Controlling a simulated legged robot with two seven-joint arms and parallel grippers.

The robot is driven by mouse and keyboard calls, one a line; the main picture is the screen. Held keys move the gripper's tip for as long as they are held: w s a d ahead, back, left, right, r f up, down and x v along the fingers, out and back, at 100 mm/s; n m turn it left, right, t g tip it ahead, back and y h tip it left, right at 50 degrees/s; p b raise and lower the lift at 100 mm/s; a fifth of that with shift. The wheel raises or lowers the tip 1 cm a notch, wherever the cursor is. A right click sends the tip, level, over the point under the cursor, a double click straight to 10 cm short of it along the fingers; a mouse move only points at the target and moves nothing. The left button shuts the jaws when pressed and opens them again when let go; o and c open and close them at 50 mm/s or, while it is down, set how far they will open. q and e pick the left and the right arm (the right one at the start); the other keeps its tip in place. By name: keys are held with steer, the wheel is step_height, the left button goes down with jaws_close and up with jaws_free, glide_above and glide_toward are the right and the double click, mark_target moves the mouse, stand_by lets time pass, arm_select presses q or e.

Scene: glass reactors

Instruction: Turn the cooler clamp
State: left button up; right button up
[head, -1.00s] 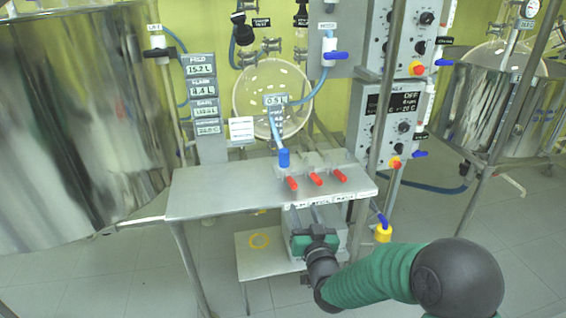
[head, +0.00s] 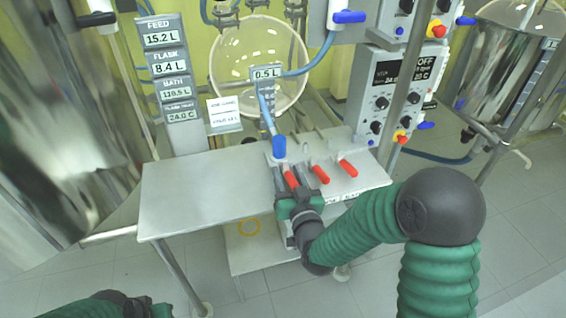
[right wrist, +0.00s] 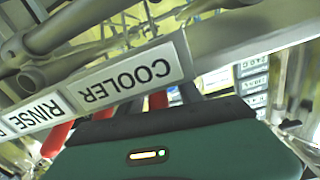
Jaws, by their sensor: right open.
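Three red clamp handles stand in a row at the right of the steel table in the head view. The leftmost handle (head: 291,180) is beside my right gripper (head: 297,197), which is open at the table's front edge. Whether its fingers straddle that handle cannot be told. In the right wrist view a COOLER label (right wrist: 130,76) appears upside down, with a RINSE label (right wrist: 28,118) to its left. Red handles show below the labels, the right one (right wrist: 158,100) partly hidden by the dark jaws. My left gripper (head: 112,302) is at the bottom left, partly cut off.
The middle (head: 320,174) and right (head: 348,168) red handles stand close to the right of my gripper. A blue hose fitting (head: 279,147) rises behind the leftmost handle. A round glass flask (head: 240,85) hangs behind the table. The left part of the tabletop (head: 195,195) is clear.

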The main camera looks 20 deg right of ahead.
steer(key=shift+s+d+r, duration=0.1)
steer(key=shift+s+d, duration=0.05)
steer(key=shift+d, duration=0.05)
steer(key=shift+c, duration=0.4)
jaws_close()
stand_by(0.8)
